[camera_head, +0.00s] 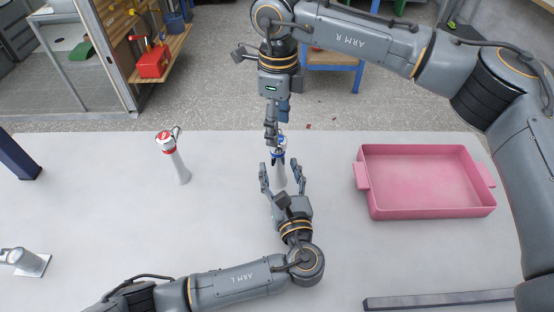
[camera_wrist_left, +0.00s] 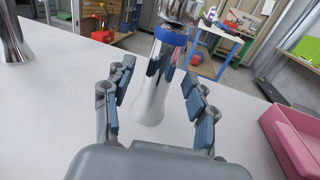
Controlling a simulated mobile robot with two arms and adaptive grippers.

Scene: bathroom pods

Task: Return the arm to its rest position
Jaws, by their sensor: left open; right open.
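My left gripper (camera_head: 279,170) is open, pointing away from my body. A silver bottle with a blue collar (camera_head: 281,180) stands upright on the table at its fingertips. In the left wrist view this bottle (camera_wrist_left: 152,100) appears between the spread fingers (camera_wrist_left: 158,76), with a gap on each side. My right gripper (camera_head: 272,134) hangs down from above, just behind the bottle's top. Its fingers look close together and partly overlap the bottle's top, so contact cannot be told.
A silver bottle with a red collar (camera_head: 172,157) stands to the left. A pink tray (camera_head: 425,212) lies to the right, empty. A metal object (camera_head: 25,262) is at the far left, a dark bar (camera_head: 438,300) at the front right. The table between the left bottle and my left arm is clear.

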